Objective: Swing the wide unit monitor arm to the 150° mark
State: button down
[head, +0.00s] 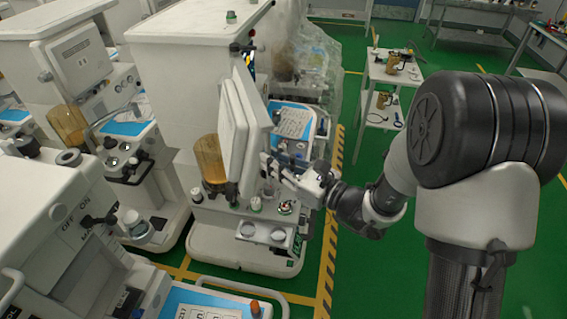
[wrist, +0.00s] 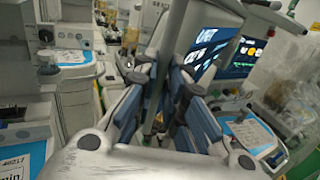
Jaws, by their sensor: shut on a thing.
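The wide unit's white monitor (head: 234,128) stands on the middle cart, seen nearly edge-on from its back and side in the head view. In the wrist view, its lit screen (wrist: 214,48) is at the upper right, tilted in the picture. My gripper (head: 270,166) is at the monitor's lower right edge in the head view. In the wrist view, my gripper (wrist: 161,95) has its fingers on both sides of a slim grey bar (wrist: 172,48) and is shut on it. How the bar joins the monitor is unclear. I cannot make out the 150° mark.
An amber cylinder (head: 209,158) stands just left of the monitor. Another cart with a grey monitor (head: 78,58) is farther left, and a white unit (head: 60,215) fills the lower left. A trolley (head: 392,72) stands at the back right. Green floor is clear beside the striped line (head: 329,250).

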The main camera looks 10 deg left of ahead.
dwell(0.3)
jog(key=c, duration=1.7)
grip_release()
jog(key=shift+o, duration=0.2)
jog(key=v, duration=1.2)
